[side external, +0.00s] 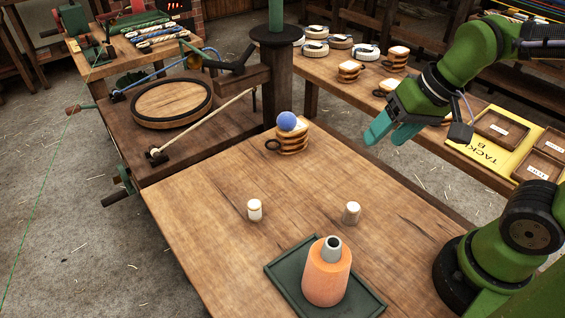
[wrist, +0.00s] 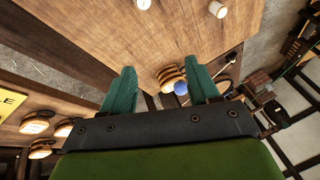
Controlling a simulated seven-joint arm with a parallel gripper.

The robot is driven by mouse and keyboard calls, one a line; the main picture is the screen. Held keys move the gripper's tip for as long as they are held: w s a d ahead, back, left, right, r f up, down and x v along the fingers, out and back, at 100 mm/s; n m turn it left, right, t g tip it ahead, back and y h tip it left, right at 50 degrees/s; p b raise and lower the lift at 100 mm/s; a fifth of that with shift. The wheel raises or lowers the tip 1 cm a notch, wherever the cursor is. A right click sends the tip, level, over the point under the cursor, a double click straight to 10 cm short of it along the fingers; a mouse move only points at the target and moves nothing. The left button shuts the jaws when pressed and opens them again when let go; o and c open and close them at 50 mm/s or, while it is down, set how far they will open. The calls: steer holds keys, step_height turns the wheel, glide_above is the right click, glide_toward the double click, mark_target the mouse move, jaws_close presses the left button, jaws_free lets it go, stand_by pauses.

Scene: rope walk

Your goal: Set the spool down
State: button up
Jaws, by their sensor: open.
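An orange spool (side external: 327,274) with a grey tube at its top stands upright on a dark green tray (side external: 281,275) at the front of the wooden table. My gripper (side external: 385,138) is open and empty above the table's far right edge, well apart from the spool. In the wrist view my two green fingers (wrist: 160,68) are spread wide with nothing held between them. I cannot make out the spool in the wrist view.
A banded brown bundle (side external: 292,140) with a blue ball (side external: 287,121) sits at the table's back; it also shows beyond my fingers in the wrist view (wrist: 170,75). Two small white cylinders (side external: 254,210) (side external: 352,213) stand mid-table. A yellow board (side external: 508,160) lies right. The table's left is clear.

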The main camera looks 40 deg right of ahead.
steer(key=shift+s+d+r+t, duration=0.25)
steer(key=shift+r+t, duration=0.2)
steer(key=shift+r, duration=0.1)
steer(key=shift+s+d+r+t, duration=0.2)
steer(key=shift+s+r+t, duration=0.1)
steer(key=shift+r+t, duration=0.15)
steer(key=shift+s+d+r+t, duration=0.25)
steer(key=shift+r+t, duration=0.15)
steer(key=shift+r, duration=0.2)
